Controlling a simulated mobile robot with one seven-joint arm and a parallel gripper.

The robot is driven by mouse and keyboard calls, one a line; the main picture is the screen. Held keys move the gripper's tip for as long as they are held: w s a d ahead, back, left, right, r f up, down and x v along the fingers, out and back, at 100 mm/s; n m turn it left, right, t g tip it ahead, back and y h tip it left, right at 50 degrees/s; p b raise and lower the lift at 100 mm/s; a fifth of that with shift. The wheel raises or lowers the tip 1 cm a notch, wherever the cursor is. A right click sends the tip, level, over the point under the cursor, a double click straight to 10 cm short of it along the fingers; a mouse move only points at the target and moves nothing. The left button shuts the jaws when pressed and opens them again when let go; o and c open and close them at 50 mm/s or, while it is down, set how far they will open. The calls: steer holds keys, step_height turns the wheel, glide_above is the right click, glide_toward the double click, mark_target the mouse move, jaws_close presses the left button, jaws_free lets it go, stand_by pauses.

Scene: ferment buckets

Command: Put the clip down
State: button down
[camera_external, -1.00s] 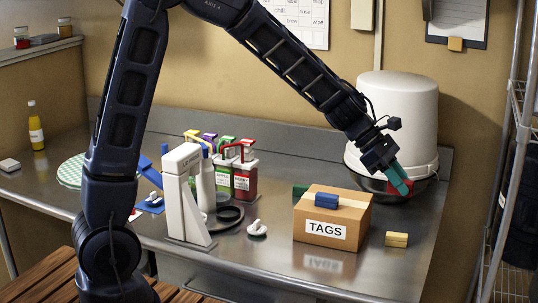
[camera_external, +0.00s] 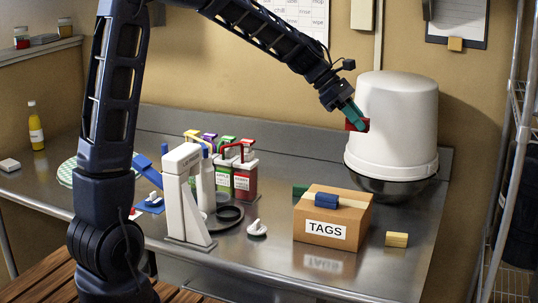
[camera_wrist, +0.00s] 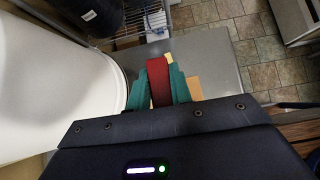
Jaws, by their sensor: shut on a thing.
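My gripper (camera_external: 354,117) has teal fingers and is shut on a red clip (camera_external: 357,125). It holds the clip in the air, in front of the left side of the white bucket and well above the counter. In the wrist view the red clip (camera_wrist: 158,82) sits between the teal fingers (camera_wrist: 160,85). A blue clip (camera_external: 325,200) lies on top of the TAGS box (camera_external: 350,222). A yellow clip (camera_external: 397,239) lies on the counter right of the box. A green clip (camera_external: 300,190) shows partly behind the box.
The white bucket (camera_external: 395,120) stands upside down over a dark metal bowl (camera_external: 390,188) at the back right. Several coloured tagged bottles (camera_external: 243,180) and a white lever device (camera_external: 182,190) stand mid-counter. Bare counter (camera_external: 355,262) shows in front of the box.

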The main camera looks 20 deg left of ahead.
steer(key=shift+w+a+f, duration=0.1)
steer(key=shift+a+f, duration=0.05)
steer(key=shift+f, duration=0.05)
step_height(320, 180, down, 20)
steer(key=shift+r, duration=0.25)
steer(key=shift+f, duration=0.1)
stand_by(0.3)
steer(key=c, duration=1.3)
jaws_free()
steer(key=shift+o, duration=0.2)
